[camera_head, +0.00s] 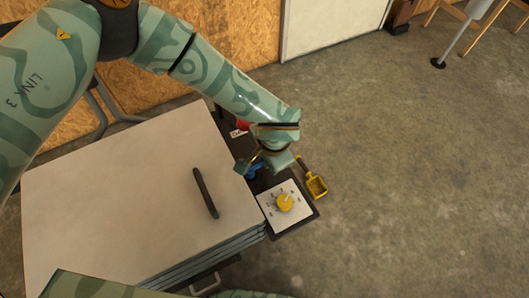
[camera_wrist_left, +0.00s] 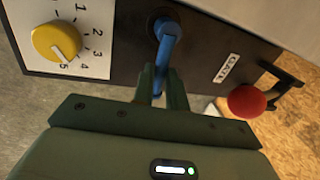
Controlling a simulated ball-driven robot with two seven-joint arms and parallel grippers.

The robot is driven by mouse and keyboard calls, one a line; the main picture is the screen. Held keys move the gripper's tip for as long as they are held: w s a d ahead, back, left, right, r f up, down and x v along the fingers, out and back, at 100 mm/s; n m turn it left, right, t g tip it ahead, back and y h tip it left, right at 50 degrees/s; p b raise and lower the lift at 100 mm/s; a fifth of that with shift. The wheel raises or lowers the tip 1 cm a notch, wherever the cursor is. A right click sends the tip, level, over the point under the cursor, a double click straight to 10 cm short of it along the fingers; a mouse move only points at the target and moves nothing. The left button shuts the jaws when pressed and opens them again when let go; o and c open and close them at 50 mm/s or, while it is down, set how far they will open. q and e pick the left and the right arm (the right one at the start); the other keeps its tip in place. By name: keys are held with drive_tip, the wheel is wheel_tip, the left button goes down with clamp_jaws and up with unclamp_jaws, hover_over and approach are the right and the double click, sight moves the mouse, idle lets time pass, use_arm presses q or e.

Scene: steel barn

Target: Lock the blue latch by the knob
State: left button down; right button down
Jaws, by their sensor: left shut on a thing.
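The blue latch (camera_wrist_left: 165,42) is mounted on the dark panel (camera_wrist_left: 205,45) and shows near the top middle of the left wrist view. Its handle runs from a round pivot down between the fingertips of my left gripper (camera_wrist_left: 161,85), which is shut on its end. In the head view a small part of the blue latch (camera_head: 254,172) shows under my left gripper. My right gripper is not in view.
A yellow dial (camera_head: 284,202) sits on a white numbered plate beside the latch. A red button (camera_wrist_left: 247,101) and a labelled tag (camera_wrist_left: 227,68) are on the other side. A yellow scoop-like holder (camera_head: 316,186) juts out from the panel's edge. A pale lid with a dark handle (camera_head: 205,192) lies left.

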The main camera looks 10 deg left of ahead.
use_arm(q)
drive_tip(key=shift+s+m, duration=0.15)
drive_tip(key=shift+m, duration=0.15)
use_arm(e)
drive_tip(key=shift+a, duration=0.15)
use_arm(q)
drive_tip(key=shift+s, duration=0.1)
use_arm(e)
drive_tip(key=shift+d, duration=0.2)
use_arm(q)
drive_tip(key=c, duration=1.7)
unclamp_jaws()
drive_tip(key=shift+d, duration=0.1)
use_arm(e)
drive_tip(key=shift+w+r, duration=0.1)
